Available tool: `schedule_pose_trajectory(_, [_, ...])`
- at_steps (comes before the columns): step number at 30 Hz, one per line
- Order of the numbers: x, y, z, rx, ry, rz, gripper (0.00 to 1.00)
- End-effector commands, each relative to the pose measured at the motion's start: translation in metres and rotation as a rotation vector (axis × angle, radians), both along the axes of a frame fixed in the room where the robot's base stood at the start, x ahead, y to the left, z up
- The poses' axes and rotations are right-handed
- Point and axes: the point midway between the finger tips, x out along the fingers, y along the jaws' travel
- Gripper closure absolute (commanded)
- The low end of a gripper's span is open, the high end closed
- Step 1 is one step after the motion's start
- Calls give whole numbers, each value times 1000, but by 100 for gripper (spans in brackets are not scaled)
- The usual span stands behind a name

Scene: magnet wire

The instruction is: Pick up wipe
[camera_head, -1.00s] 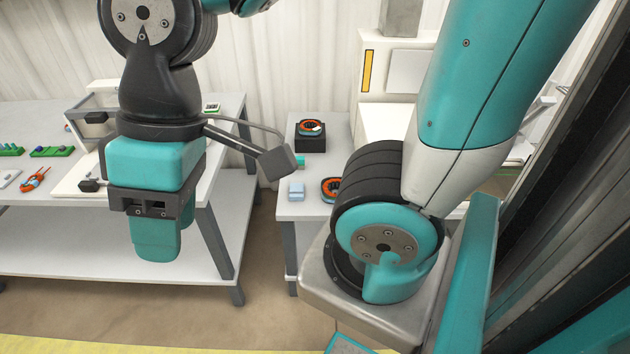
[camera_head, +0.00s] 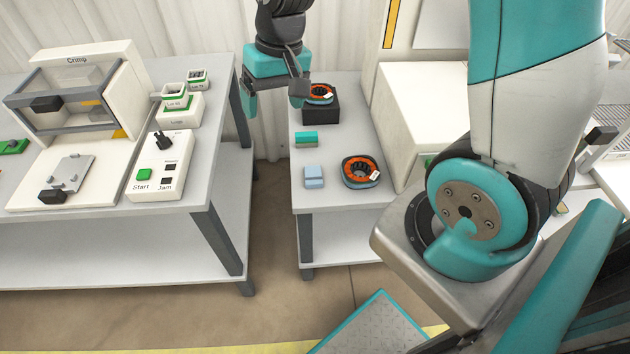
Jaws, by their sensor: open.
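A small light-blue folded block, which looks like the wipe (camera_head: 314,177), lies on the narrow grey table near its front left corner. Behind it lies a teal and brown block (camera_head: 306,139). My gripper (camera_head: 250,104) hangs at the back, over the table's left edge, above and behind both blocks and apart from them. It is open, and I see nothing in it. Its fingers are small and seen partly edge-on.
An orange-and-black ring part (camera_head: 361,172) lies right of the light-blue block. A similar ring (camera_head: 320,94) sits on a black stand (camera_head: 321,113) near my gripper. A crimp machine (camera_head: 85,90) and control box (camera_head: 160,165) stand on the left table. A floor gap separates the tables.

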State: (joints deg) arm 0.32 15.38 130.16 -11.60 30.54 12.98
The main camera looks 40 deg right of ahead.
Motion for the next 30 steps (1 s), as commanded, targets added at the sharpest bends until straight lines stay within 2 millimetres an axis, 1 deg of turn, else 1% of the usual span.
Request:
schedule_pose_trajectory(1, [16,-24,-38,-27,30,-98,17])
schedule_pose_trajectory(2, [24,-37,-54,-43,40,-151,17])
schedule_pose_trajectory(3, [32,-54,-74,-64,53,-217,17])
schedule_pose_trajectory(6, [44,-89,-116,-108,76,-347,17])
schedule_pose_trajectory(9, [49,-112,-142,-139,92,-428,17])
schedule_pose_trajectory(10, [50,-117,-147,-146,95,-444,17])
schedule_pose_trajectory(13, [50,-124,-162,-156,102,-471,17])
schedule_pose_trajectory(17, [50,-125,-186,-159,104,-473,17])
schedule_pose_trajectory(25, [50,-124,-247,-157,104,-470,17])
schedule_pose_trajectory(27, [49,-124,-259,-157,104,-470,17])
schedule_pose_trajectory(30, [50,-124,-271,-157,101,-470,17])
